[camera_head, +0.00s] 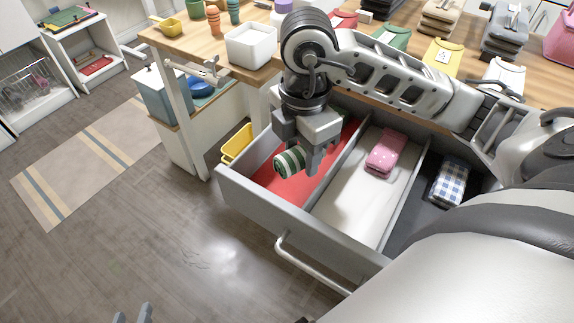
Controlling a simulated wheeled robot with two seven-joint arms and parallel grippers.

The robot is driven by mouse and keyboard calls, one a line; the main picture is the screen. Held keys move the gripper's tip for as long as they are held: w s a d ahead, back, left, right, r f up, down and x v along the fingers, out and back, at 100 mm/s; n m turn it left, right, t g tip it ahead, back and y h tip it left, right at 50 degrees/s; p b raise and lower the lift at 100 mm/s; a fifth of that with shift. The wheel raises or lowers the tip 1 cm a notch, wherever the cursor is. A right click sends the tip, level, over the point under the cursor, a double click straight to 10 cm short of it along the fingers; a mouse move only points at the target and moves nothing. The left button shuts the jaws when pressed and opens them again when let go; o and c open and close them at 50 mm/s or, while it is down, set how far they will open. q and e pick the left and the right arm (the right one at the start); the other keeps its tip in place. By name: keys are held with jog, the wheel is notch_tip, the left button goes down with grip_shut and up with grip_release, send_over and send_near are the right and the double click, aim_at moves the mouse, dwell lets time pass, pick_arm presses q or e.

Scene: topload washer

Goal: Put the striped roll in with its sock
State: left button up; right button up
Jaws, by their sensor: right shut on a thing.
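A green-and-white striped roll (289,161) is held by my right gripper (300,156), which is shut on it. The gripper points down into or just above the red-lined left compartment (268,182) of an open grey drawer (290,222); the exact height is unclear. A pink dotted bundle (386,152) lies in the white middle compartment (348,195). A blue-and-white checked bundle (451,182) lies in the dark right compartment (424,207). No other striped piece shows in the red compartment, part of which my gripper hides.
The wooden counter (200,45) above the drawer carries a white bin (252,46), small coloured items and several folded clothes. A yellow container (237,144) stands behind the drawer's left side. The drawer's bar handle (312,267) sticks out in front. The floor (150,240) at left is clear.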

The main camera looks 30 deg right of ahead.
aim_at(286, 157)
jog(key=w+f, duration=0.1)
jog(key=f, duration=0.1)
jog(key=w+a+f, duration=0.1)
jog(key=w+f, duration=0.1)
jog(key=shift+w, duration=0.1)
jog(key=shift+d+f, duration=0.1)
jog(key=shift+f, duration=1.35)
jog(key=o, duration=1)
jog(key=shift+f, duration=0.15)
notch_tip(286, 157, up, 12)
jog(key=shift+r+p, duration=0.2)
jog(key=shift+p, duration=0.65)
